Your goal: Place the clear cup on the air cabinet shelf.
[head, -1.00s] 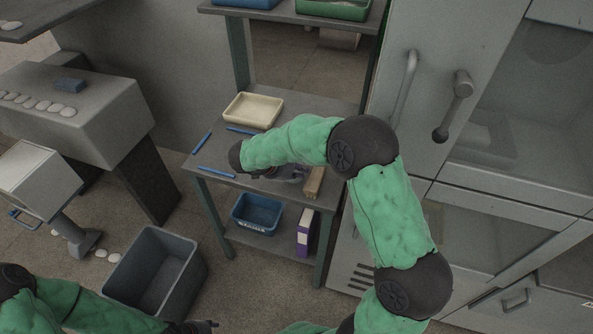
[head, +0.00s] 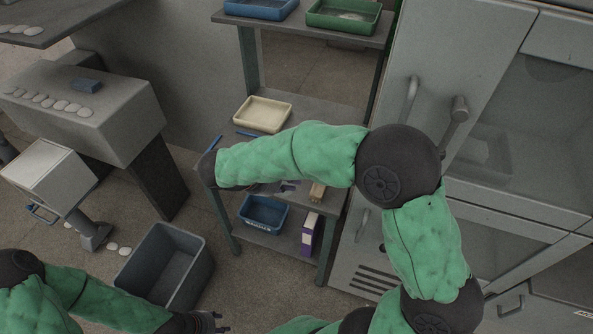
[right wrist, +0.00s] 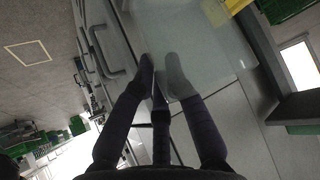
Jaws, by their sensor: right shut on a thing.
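My right gripper (right wrist: 160,70) shows in the right wrist view with its dark fingers close together. It is shut on a see-through thing that looks like the clear cup (right wrist: 205,35); one fingertip looks pale through its wall. In the head view my right forearm crosses above the work table and hides most of this gripper and the cup. The grey cabinet (head: 390,160) with glass panes stands at the right, and its doors look shut. Which shelf is the air cabinet's I cannot tell. My left gripper (head: 212,322) is low at the bottom of the head view, empty, its opening unclear.
The work table holds a cream tray (head: 262,114) and a wooden block (head: 318,191). A blue bin (head: 263,214) and a purple box (head: 309,236) stand on its lower shelf. A green tray (head: 343,16) is on the upper shelf. A grey bin (head: 165,265) stands on the floor.

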